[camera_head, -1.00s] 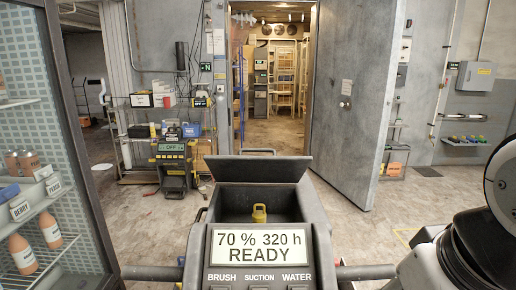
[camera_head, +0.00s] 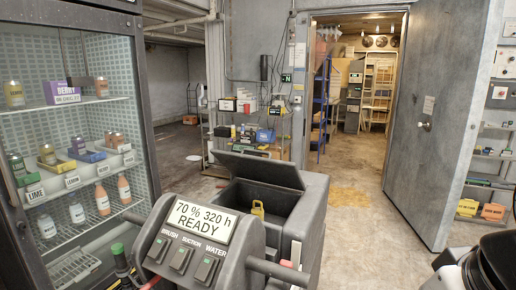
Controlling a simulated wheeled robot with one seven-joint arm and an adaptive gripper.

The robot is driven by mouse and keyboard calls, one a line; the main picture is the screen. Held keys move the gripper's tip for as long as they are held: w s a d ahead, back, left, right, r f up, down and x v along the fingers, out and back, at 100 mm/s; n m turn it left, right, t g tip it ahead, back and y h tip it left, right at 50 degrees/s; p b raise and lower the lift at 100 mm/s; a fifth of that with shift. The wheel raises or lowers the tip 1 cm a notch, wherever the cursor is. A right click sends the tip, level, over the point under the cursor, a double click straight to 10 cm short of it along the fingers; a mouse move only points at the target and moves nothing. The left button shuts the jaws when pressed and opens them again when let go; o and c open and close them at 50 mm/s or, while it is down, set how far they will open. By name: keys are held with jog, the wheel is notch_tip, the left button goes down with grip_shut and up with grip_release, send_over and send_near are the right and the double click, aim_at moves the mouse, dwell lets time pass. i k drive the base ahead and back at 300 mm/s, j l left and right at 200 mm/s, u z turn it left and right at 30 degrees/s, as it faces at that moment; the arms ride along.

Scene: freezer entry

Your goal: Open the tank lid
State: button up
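The scrubber machine's dark grey tank (camera_head: 310,205) stands in the lower middle of the head view. Its lid (camera_head: 260,168) is raised and tilted up at the tank's far side. The tank's opening shows, with a small yellow piece (camera_head: 257,209) inside. The panel (camera_head: 200,222) in front reads "70 % 320 h READY", above brush, suction and water switches. Parts of my arm show at the lower right corner, apart from the lid. My gripper is not in view.
A glass-fronted cooler (camera_head: 75,130) with bottles stands close at the left. A big grey door (camera_head: 435,120) stands open at the right, beside a lit storeroom. A cluttered shelf (camera_head: 245,125) stands behind the machine. The floor (camera_head: 355,235) right of the machine is clear.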

aim_at(276, 173)
jog(key=i+l+u, duration=0.15)
jog(key=l, duration=0.25)
jog(key=i+l+u, duration=0.15)
jog(key=l, duration=0.2)
jog(key=i+l+u, duration=0.15)
jog(key=l, duration=0.3)
jog(key=i+l+u, duration=0.15)
jog(key=l, duration=0.25)
jog(key=l+u, duration=0.2)
jog(key=l, duration=0.25)
